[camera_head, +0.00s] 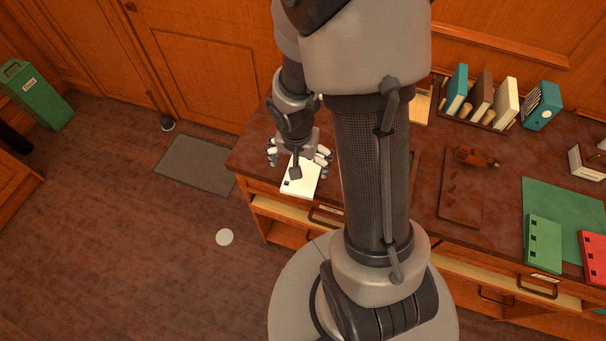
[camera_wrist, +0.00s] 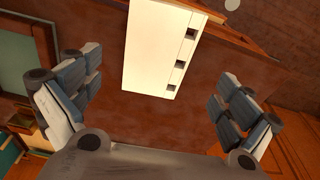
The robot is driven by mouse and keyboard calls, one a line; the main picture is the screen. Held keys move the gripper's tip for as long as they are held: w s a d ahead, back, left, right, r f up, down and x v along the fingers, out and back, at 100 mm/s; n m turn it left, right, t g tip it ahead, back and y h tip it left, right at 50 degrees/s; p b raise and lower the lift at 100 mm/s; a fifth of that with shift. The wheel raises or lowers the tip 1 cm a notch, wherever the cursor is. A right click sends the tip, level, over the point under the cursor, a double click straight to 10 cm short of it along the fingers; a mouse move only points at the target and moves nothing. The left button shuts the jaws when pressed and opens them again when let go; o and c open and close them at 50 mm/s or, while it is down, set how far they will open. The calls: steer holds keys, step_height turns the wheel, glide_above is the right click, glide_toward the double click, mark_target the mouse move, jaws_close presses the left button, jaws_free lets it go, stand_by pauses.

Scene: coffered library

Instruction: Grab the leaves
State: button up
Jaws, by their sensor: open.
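A white slab-like stack of leaves (camera_head: 305,186) with small dark square holes along one edge lies at the left end of the brown desk, near its front edge. It also shows in the wrist view (camera_wrist: 155,45), at the top centre, with its three holes on the right side. My gripper (camera_head: 298,160) is right over it in the head view, fingers spread to either side. In the wrist view the open fingers (camera_wrist: 158,100) stand wide apart with nothing between them; the white stack is beyond the fingertips. I cannot tell the exact height gap.
On the desk (camera_head: 430,230), a green slab (camera_head: 543,243) and a red slab (camera_head: 594,257) with similar holes lie at the right by a green mat (camera_head: 560,200). A book rack (camera_head: 478,115) stands at the back. A green bin (camera_head: 35,93) stands far left.

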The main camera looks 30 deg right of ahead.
steer(key=f+b, duration=0.1)
steer(key=f, duration=0.2)
steer(key=d+f+b, duration=0.1)
steer(key=f, duration=0.1)
steer(key=shift+w+f+b, duration=0.1)
steer(key=shift+w+b, duration=0.15)
steer(key=shift+b, duration=0.1)
steer(key=shift+c, duration=0.5)
steer(key=c, duration=1.1)
